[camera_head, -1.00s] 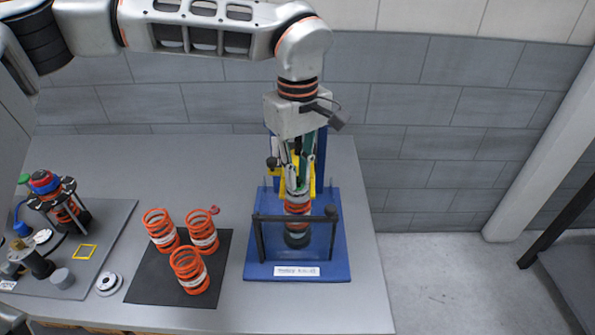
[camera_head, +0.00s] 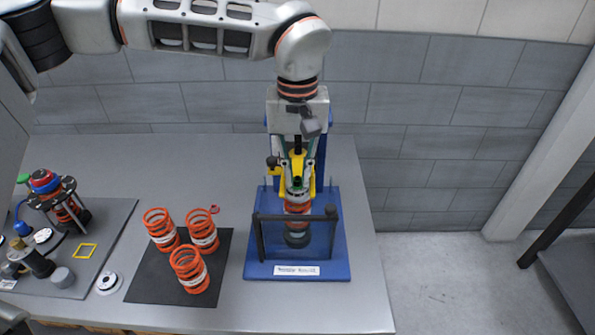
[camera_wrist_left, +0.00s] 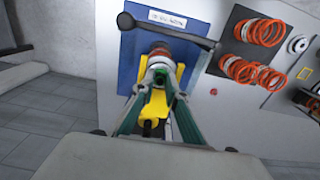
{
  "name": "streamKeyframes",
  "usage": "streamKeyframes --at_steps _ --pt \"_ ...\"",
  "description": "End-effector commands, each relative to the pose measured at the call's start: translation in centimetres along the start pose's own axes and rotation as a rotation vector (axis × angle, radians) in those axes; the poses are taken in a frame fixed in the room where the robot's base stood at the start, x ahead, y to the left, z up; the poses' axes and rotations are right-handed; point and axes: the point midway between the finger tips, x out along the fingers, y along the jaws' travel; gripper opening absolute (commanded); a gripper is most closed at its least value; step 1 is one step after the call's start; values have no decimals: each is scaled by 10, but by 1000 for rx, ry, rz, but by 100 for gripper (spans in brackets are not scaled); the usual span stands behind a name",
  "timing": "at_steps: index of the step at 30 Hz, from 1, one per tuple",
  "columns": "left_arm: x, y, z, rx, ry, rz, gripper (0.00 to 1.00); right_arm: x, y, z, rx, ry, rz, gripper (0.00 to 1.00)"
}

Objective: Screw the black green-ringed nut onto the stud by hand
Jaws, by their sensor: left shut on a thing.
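My left gripper (camera_head: 297,188) points down over the fixture, its fingertips closed at the top of the orange spring assembly (camera_head: 297,208). The stud is hidden under the gripper. In the left wrist view the green-sided fingers (camera_wrist_left: 158,82) come together above the assembly's pale top, with a yellow fixture part (camera_wrist_left: 180,75) beside them. My right gripper is not in view.
The fixture's blue base (camera_head: 338,262) carries a dark guard bar (camera_head: 275,217) in front of the spring. Several orange springs (camera_head: 189,270) stand on a black mat (camera_head: 150,287) to the left. A grey tray (camera_head: 103,240) with parts lies further left.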

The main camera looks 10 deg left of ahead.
Motion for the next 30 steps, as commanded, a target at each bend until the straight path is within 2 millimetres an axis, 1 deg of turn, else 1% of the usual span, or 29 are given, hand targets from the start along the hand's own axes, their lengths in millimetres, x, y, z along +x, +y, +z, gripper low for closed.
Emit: streamKeyframes --at_steps 3,8,9,10,11,20,22,30 --pt "1 0 1 52 -1 -2 0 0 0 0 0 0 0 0" --pt "2 0 1 54 -1 -2 0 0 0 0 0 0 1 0" --pt "2 0 1 53 -1 -2 20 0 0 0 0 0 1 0" --pt "1 0 1 53 -1 -2 28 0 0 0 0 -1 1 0" --pt "1 0 1 53 -1 -2 32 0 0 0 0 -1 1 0" --pt "0 0 0 50 0 -1 32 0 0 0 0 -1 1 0" --pt "-2 0 0 49 1 -1 32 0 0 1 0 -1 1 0" --pt "-30 0 0 49 3 0 32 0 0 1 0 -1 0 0"
